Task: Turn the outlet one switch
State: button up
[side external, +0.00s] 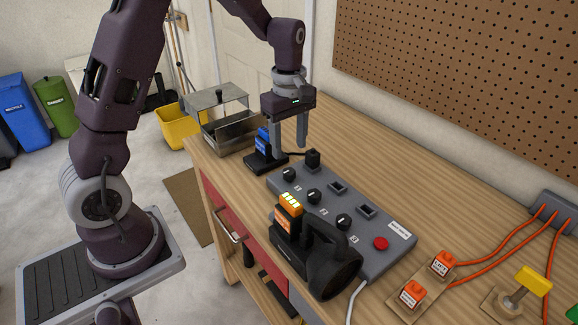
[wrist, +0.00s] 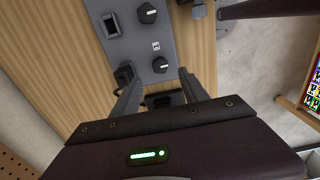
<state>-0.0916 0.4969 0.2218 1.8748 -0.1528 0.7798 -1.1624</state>
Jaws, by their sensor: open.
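A grey outlet panel (side external: 403,257) lies on the wooden bench with three black knobs, each beside an outlet. The outlet one switch appears to be the knob at the far end (side external: 289,174), though its label is too small to read; its white mark is visible. A black plug (side external: 313,157) stands in the outlet beside it. My gripper (side external: 289,148) points down above this far end, open and empty. In the wrist view the same knob (wrist: 160,66) lies just ahead of and between the fingertips (wrist: 161,77), with no visible contact.
The other knobs (side external: 314,196) (side external: 344,221) and a red button (side external: 381,243) are on the panel. A charger with a blue battery (side external: 263,138) and a metal box (side external: 232,133) are behind.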

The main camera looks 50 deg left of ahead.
aim_at(289, 171)
notch_tip(289, 171, down, 7)
jog(key=shift+f, duration=0.2)
grip_shut()
